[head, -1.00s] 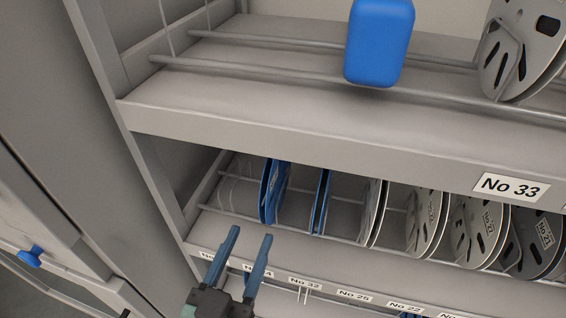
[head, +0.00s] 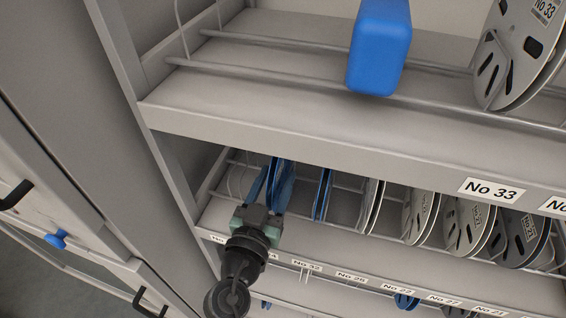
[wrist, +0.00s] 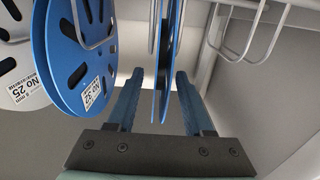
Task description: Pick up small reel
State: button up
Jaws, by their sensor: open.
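A thin blue reel (wrist: 166,58) stands upright, seen nearly edge-on, at the left end of the lower shelf. In the wrist view it lies between the two blue fingers of my gripper (wrist: 159,78), with a gap to the finger on each side. In the head view my gripper (head: 268,172) reaches into the lower shelf at this reel, and its fingers partly hide it. The gripper is open.
A blue reel marked 32 (wrist: 90,90) stands close beside my fingers, and a grey reel marked No 25 (wrist: 22,85) is past it. Several grey reels fill the shelf rightward. Wire dividers (wrist: 255,30) and the upper shelf's edge (head: 300,145) are near. A blue box (head: 380,45) is above.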

grip_shut()
dwell(0.5)
